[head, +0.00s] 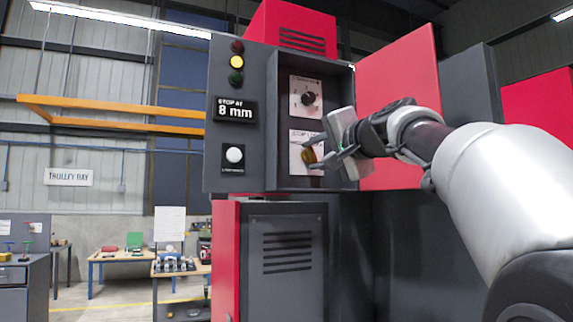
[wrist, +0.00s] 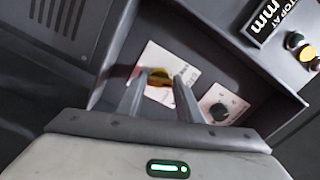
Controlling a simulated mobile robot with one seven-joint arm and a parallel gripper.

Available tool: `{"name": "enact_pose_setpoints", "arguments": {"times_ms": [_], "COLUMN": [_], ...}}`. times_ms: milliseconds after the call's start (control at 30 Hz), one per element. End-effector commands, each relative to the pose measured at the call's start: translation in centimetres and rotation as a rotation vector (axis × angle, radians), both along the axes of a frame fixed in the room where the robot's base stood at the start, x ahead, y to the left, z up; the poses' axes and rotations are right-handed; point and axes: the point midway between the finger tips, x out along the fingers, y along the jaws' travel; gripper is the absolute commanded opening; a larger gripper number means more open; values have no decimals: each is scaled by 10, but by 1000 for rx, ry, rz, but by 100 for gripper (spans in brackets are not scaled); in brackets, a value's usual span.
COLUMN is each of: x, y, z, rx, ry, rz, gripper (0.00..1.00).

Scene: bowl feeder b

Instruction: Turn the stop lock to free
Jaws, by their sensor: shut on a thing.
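The stop lock is a yellow-brown knob (head: 308,156) on a white label plate (head: 296,150), low in the grey recess of the machine. It also shows in the wrist view as a yellow knob (wrist: 159,77). My gripper (head: 312,155) reaches into the recess from the right, its fingers on either side of the knob and shut on it. In the wrist view my gripper (wrist: 160,84) has the knob between its fingertips. The fingers and wrist hide part of the label, so I cannot read the lock's position.
A black dial (head: 309,99) on its own white plate sits just above the lock. An "8 mm" display (head: 235,110), a white button (head: 234,155) and a lamp stack (head: 236,62) are on the left panel. An open red door (head: 398,80) stands to the right, behind my arm.

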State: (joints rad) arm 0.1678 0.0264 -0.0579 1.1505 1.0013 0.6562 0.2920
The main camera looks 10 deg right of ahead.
Motion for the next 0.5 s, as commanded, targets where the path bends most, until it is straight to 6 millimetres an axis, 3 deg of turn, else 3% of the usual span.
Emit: {"name": "enact_pose_setpoints", "arguments": {"times_ms": [500], "x": [0], "y": [-1], "z": [-1], "rx": [-327], "ry": [-110], "rz": [0], "gripper": [10]}}
